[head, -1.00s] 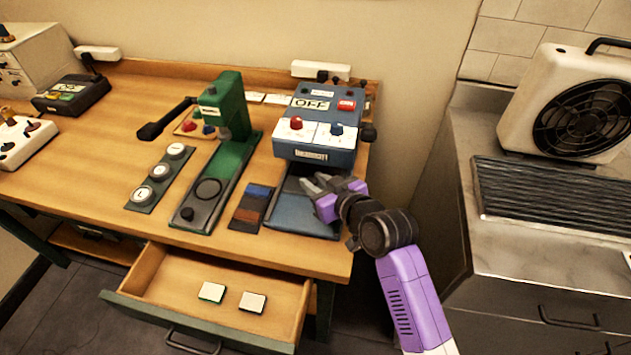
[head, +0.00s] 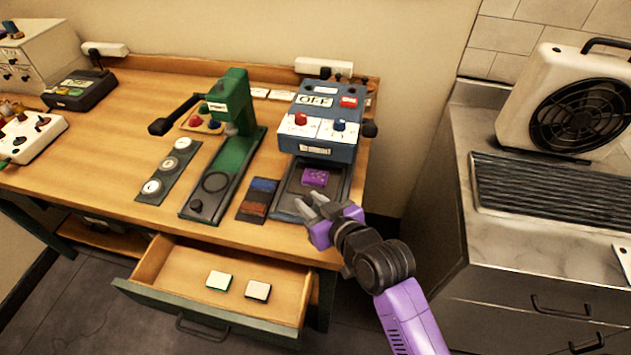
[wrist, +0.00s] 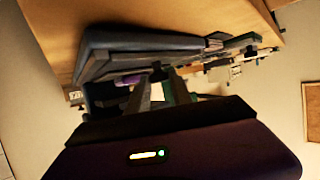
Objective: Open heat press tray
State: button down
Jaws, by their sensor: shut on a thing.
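The blue heat press (head: 320,120) stands at the right end of the wooden table, with an OFF label, a red knob and a blue knob. Its dark tray (head: 290,203) sticks out in front below the press head. A purple patch (head: 315,177) lies on the tray. My gripper (head: 313,205) is at the tray's front right and looks closed on its front part. In the wrist view, the fingers (wrist: 165,85) meet at a small dark piece, probably the tray's handle, below the grey-blue slab (wrist: 140,58). The exact contact is hard to see.
A green press (head: 230,150) with a black lever stands left of the heat press. Dark swatches (head: 258,198) lie between them. An open drawer (head: 215,285) with two white-topped pieces juts out below. A grey counter (head: 520,240) with a fan heater stands right.

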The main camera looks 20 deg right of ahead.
jog(key=s+a, duration=0.1)
jog(key=s, duration=0.1)
jog(key=s+a+p, duration=0.1)
jog(key=s+a, duration=0.1)
jog(key=shift+d, duration=0.1)
jog(key=c, duration=1.2)
grip_release()
jog(key=shift+o, duration=0.2)
jog(key=b+v, duration=0.1)
jog(key=v, duration=0.5)
jog(key=shift+s+d, duration=0.1)
jog(key=shift+s, duration=0.3)
jog(key=shift+s+r, duration=0.3)
jog(key=shift+s, duration=0.05)
